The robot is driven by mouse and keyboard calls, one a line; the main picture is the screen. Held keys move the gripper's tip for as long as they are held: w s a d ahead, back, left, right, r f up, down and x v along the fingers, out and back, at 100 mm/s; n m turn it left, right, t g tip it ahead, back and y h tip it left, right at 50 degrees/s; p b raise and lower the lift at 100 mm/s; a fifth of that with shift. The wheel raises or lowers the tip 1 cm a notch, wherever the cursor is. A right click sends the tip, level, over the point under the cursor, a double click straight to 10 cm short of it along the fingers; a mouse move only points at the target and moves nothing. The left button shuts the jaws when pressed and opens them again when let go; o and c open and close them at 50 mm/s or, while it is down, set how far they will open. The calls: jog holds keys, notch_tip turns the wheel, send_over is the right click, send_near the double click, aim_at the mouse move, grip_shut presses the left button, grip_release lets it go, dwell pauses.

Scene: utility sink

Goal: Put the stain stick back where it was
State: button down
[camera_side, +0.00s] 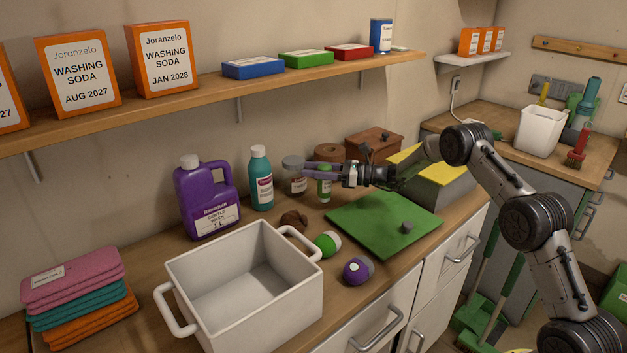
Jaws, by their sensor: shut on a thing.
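A small upright stick with green ends and a pale label, seemingly the stain stick (324,187), stands between the fingers of my gripper (324,171). My gripper reaches in level from the right and is shut on it. The stick's lower end is at or just above the wooden counter; I cannot tell if it touches. A clear jar (294,178) is just left of it, and a brown round item (328,152) is behind it.
A teal bottle (261,180) and a purple jug (205,200) stand further left. A white tub (243,285) is in front, with green-white (328,243) and purple (356,270) round items beside it. A green mat (375,235) lies right. A shelf (210,92) hangs above.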

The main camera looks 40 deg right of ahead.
jog(key=shift+f, duration=1.5)
jog(key=shift+f, duration=0.15)
jog(key=shift+c, duration=1.8)
grip_release()
